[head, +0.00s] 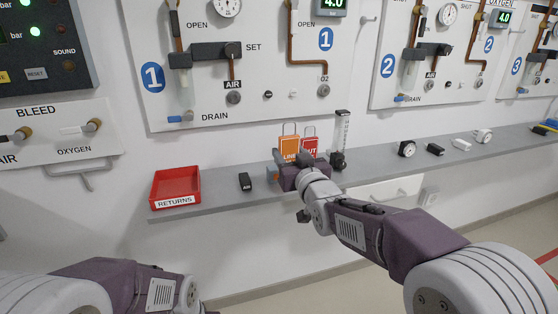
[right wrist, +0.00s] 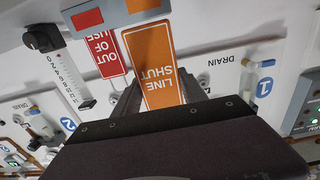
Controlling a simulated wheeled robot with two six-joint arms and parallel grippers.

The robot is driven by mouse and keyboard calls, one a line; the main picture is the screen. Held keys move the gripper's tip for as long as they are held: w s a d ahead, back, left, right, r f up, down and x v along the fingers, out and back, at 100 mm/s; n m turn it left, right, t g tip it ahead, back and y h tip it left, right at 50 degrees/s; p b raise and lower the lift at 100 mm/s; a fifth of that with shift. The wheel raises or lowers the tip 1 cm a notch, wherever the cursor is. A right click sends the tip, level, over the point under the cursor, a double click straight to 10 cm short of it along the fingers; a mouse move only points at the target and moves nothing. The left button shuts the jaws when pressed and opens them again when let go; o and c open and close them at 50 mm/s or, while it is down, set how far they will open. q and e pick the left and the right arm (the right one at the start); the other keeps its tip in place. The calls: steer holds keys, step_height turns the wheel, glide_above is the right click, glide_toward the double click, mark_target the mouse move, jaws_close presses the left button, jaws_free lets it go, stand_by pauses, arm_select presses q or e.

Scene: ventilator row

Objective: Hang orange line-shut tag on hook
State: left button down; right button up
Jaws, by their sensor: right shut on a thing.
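The orange LINE SHUT tag (head: 289,146) stands upright with its loop at the top, above the shelf's front part below panel 1. My right gripper (head: 292,162) is shut on its lower part. In the right wrist view the orange tag (right wrist: 153,62) appears upside down between the fingers. A red OUT OF USE tag (head: 310,146) is just to its right, partly hidden by my gripper. A small pale hook-like peg (head: 368,19) sticks out right of panel 1. My left arm shows at lower left, its gripper out of view.
The grey shelf (head: 222,192) holds a red RETURNS tray (head: 175,187), a black AIR block (head: 245,181), a flowmeter (head: 341,135) right of the tags, and several small fittings further right. Panel 1 (head: 270,105) with valves and pipes is above.

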mark_target(290, 160)
steer(key=s, duration=0.1)
steer(key=s+f+b, duration=0.1)
steer(key=s+d+b, duration=0.1)
steer(key=shift+f, duration=0.3)
steer(key=shift+s+d+f+b, duration=0.1)
steer(key=shift+s+d+b, duration=0.1)
steer(key=shift+s+b, duration=0.4)
stand_by(0.5)
steer(key=shift+f, duration=0.1)
